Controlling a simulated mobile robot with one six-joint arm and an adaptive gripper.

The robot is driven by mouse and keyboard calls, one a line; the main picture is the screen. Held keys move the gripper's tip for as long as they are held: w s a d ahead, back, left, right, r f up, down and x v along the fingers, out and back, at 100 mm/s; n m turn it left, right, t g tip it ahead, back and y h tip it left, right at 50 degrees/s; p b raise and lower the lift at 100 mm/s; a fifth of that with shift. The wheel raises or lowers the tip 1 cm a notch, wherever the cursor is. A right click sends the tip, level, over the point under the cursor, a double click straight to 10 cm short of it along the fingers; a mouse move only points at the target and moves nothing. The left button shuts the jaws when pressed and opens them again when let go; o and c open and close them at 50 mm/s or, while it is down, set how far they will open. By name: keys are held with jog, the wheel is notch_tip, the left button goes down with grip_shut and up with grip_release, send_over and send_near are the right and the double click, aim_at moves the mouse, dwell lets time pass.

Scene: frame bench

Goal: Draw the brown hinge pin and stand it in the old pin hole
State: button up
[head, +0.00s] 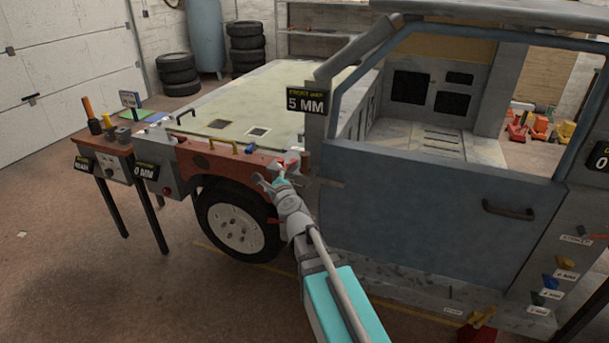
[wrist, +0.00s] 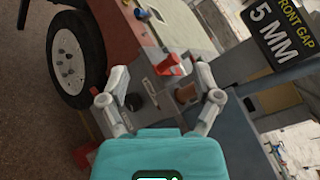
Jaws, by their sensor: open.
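A brown pin (head: 305,162) stands upright by the front edge of the blue-grey door (head: 420,205). In the wrist view a short brown cylinder (wrist: 184,92), which looks like its top, lies between my fingers, nearer the right one. A dark round hole (wrist: 133,101) shows on the grey surface to its left, near the left finger; I take it for the old pin hole but see no label. My gripper (head: 271,180) is open and empty beside the fender corner; its spread fingers (wrist: 162,73) show in the wrist view. Whether a finger touches anything is unclear.
A red-and-white piece (wrist: 171,65) sits just beyond the brown cylinder. The "FRONT GAP 5 MM" sign (head: 307,102) stands close to my gripper. The red fender (head: 225,166) and wheel (head: 238,220) lie left. A bench (head: 93,130) with tools stands far left; floor before the vehicle is open.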

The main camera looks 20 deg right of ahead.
aim_at(304, 161)
jog(key=d+f+m+h+b, duration=0.3)
jog(key=d+m+h, duration=0.5)
jog(key=m, duration=0.8)
jog(key=shift+w+d+f+g+h+b, duration=0.25)
jog(key=shift+w+f+g+h+b, duration=0.15)
jog(key=shift+f+h, duration=0.15)
jog(key=shift+r, duration=0.1)
jog(key=shift+x, duration=4.3)
jog(key=shift+w, duration=0.1)
jog(key=shift+x, duration=2.5)
jog(key=shift+c, duration=0.2)
grip_shut()
